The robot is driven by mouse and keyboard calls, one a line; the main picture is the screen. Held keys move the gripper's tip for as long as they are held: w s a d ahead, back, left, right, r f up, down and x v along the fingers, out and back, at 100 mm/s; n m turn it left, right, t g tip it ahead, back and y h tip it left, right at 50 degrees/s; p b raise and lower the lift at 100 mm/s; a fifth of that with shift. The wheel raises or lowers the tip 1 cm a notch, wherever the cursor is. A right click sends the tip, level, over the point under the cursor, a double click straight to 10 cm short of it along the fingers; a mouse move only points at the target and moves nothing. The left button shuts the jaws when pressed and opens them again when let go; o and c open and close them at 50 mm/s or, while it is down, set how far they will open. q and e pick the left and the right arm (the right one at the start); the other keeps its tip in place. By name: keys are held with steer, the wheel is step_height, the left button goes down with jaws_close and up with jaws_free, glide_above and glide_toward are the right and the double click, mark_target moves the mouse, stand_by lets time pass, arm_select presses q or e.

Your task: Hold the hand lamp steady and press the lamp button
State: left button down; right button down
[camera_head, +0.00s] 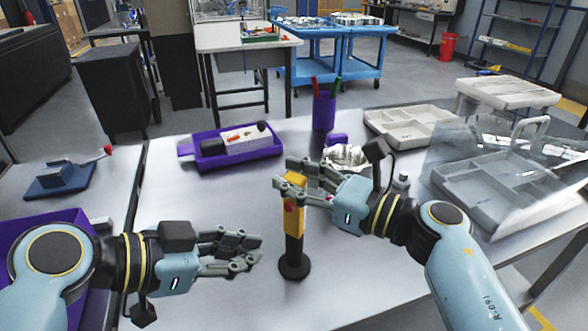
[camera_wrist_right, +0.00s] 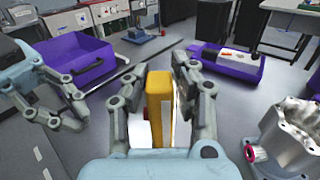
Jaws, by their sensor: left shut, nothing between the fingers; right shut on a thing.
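The hand lamp (camera_head: 294,222) is yellow with a black round base and stands upright on the table. A red button (camera_head: 289,206) shows on its upper front. My right gripper (camera_head: 287,189) is shut on the lamp's upper part. In the right wrist view the yellow lamp body (camera_wrist_right: 159,100) sits between the fingers of the right gripper (camera_wrist_right: 155,80). My left gripper (camera_head: 256,253) is shut and empty, left of the lamp's lower part and apart from it. The left gripper's fingers also show at the left of the wrist view (camera_wrist_right: 65,98).
A silver machined housing (camera_head: 345,157) stands behind the right gripper. A purple tray (camera_head: 232,158) lies at the back left, and a purple pen cup (camera_head: 324,110) at the back. Grey divided trays (camera_head: 412,126) are at the right.

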steer(key=c, duration=1)
jaws_free()
